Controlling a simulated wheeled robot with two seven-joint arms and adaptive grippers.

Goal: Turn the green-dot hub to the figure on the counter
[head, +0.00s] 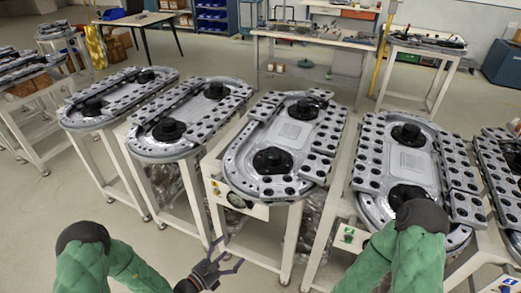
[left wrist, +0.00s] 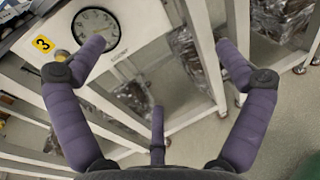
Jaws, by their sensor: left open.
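My left gripper (head: 222,262) is open and empty, low in front of the third track table. Its purple fingers are spread in the left wrist view (left wrist: 158,95). The dial is small and dark in the head view (head: 237,201). The table's ring track has a near black hub (head: 272,160) and a far black hub (head: 303,108). No green dot can be made out on either. My right gripper is out of view.
White legs (head: 291,240) stand near my left gripper. Open floor lies left.

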